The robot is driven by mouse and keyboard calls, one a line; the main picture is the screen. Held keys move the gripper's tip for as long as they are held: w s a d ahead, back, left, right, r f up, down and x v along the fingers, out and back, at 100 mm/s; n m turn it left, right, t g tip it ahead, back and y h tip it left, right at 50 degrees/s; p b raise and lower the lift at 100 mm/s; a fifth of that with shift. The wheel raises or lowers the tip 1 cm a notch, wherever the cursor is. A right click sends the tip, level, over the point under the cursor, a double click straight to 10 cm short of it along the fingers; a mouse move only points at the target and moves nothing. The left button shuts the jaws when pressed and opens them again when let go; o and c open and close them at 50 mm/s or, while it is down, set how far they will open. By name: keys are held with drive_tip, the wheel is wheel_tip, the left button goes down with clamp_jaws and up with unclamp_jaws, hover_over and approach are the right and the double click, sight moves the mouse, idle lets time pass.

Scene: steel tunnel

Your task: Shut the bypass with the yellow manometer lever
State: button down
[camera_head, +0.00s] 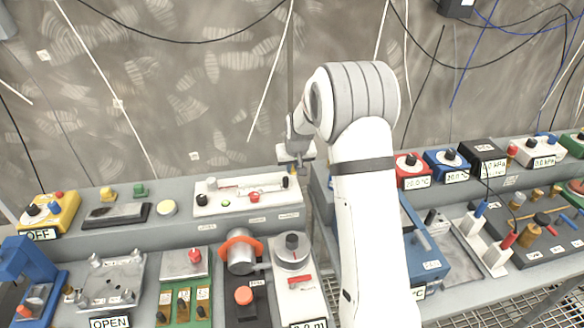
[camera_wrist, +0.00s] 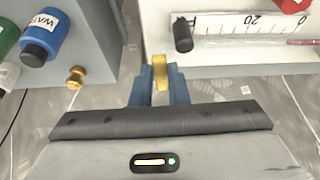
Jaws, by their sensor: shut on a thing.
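The yellow lever (camera_wrist: 159,68) shows in the wrist view as a small upright yellow piece by the edge of a white panel. My gripper (camera_wrist: 160,88) has its two blue fingers shut on the lever, one on each side. In the head view my gripper (camera_head: 295,163) is beyond the white arm, near the right end of the white gauge panel (camera_head: 222,207). The lever cannot be made out there. In the wrist view the white panel (camera_wrist: 212,55) carries an upside-down scale (camera_wrist: 245,28) and a black knob (camera_wrist: 183,34).
In the wrist view a blue WATER knob (camera_wrist: 43,35) and a brass knob (camera_wrist: 75,77) sit on a grey block to the left. In the head view a red box (camera_head: 412,171) and blue box (camera_head: 446,163) stand right of my arm, which hides the middle.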

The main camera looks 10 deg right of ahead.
drive_tip(key=n+b, duration=0.1)
drive_tip(key=b, duration=0.1)
drive_tip(key=d+n+y+b, duration=0.1)
drive_tip(key=shift+w+f+b, duration=0.1)
drive_tip(key=shift+f+b, duration=0.25)
drive_tip(key=n+b, duration=0.2)
drive_tip(key=shift+w+d+y+b, duration=0.15)
drive_tip(key=shift+d+y+b, duration=0.15)
drive_tip(key=shift+d, duration=0.05)
drive_tip(key=shift+w+d+r+n+g+y+b, duration=0.2)
drive_tip(key=shift+w+d+n+g+y, duration=0.4)
drive_tip(key=shift+n, duration=1.65)
drive_tip(key=shift+w+d+r+n+g+y+b, duration=0.2)
drive_tip(key=shift+w+n+g, duration=0.55)
drive_tip(key=shift+n, duration=1.55)
drive_tip(key=shift+w+d+n+g+y+b, duration=0.35)
drive_tip(key=shift+n+g, duration=0.5)
drive_tip(key=shift+n, duration=1.4)
drive_tip(key=shift+w, duration=0.15)
drive_tip(key=c, duration=1.4)
unclamp_jaws()
